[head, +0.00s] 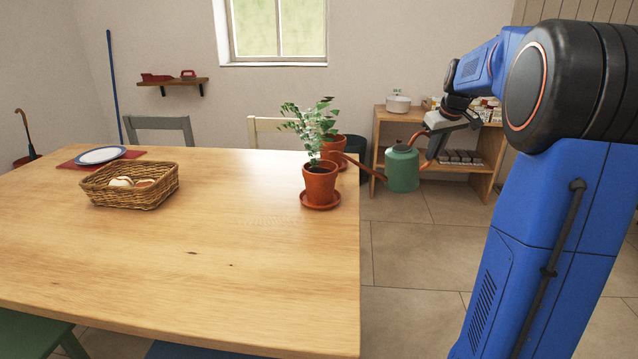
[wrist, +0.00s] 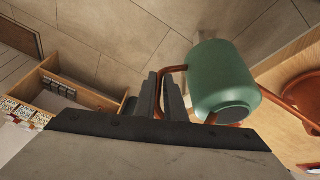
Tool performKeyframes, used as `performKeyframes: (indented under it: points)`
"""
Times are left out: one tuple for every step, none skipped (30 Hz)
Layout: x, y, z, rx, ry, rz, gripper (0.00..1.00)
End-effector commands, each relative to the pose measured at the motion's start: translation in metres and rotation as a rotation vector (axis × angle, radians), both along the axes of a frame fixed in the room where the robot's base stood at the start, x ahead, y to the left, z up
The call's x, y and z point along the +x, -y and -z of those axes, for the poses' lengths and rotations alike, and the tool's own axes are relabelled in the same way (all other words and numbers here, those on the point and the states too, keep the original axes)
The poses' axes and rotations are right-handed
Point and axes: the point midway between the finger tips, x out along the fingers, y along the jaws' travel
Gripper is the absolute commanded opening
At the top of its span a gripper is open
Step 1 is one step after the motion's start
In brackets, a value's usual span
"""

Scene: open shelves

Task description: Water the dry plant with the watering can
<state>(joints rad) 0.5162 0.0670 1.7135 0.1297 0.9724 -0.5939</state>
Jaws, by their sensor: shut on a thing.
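The green watering can (head: 402,170) hangs just off the table's right edge in the head view, about upright. Its orange spout points left toward the pots. My gripper (head: 436,133) is shut on its orange handle; the wrist view shows the fingers (wrist: 165,97) around the handle and the green body (wrist: 222,80) beside them. A potted plant (head: 320,184) stands on an orange saucer near the table's right edge. A second pot (head: 334,150) stands behind it. Their green leaves overlap, and I cannot tell which plant is dry. The spout tip is partly hidden in the wrist view.
The wooden table (head: 230,240) holds a wicker basket (head: 130,186) and a plate (head: 101,155) on a red mat. Chairs stand around it. A low shelf (head: 470,168) with a white pot (head: 398,104) stands behind the can. The table's front right is clear.

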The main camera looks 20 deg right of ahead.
Motion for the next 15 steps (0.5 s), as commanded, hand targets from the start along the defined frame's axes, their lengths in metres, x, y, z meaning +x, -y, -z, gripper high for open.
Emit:
performKeyframes:
  points:
    - [0.0, 0.0, -0.002, -0.001, 0.002, 0.0, 0.0]
    - [0.0, 0.0, -0.002, -0.001, 0.002, 0.0, 0.0]
    - [0.0, 0.0, -0.002, -0.001, 0.003, 0.0, 0.0]
    - [0.0, 0.0, -0.003, -0.001, 0.003, 0.0, 0.0]
    - [0.0, 0.0, -0.003, -0.001, 0.003, 0.0, 0.0]
    - [0.0, 0.0, -0.005, -0.001, 0.003, 0.0, 0.0]
    - [0.0, 0.0, -0.007, -0.001, 0.003, 0.0, 0.0]
    - [0.0, 0.0, -0.008, -0.001, 0.003, 0.0, 0.0]
    - [0.0, 0.0, -0.011, -0.002, 0.003, 0.0, 0.0]
    - [0.001, 0.0, -0.012, -0.002, 0.003, 0.0, 0.0]
    - [0.001, 0.0, -0.014, -0.002, 0.003, 0.0, 0.0]
    - [0.001, 0.0, -0.016, -0.002, 0.003, 0.0, 0.0]
    - [0.001, 0.0, -0.018, -0.002, 0.003, 0.0, 0.0]
    - [0.0, 0.0, -0.019, -0.002, 0.003, 0.0, 0.0]
    - [0.0, 0.0, -0.022, -0.001, 0.003, 0.0, 0.0]
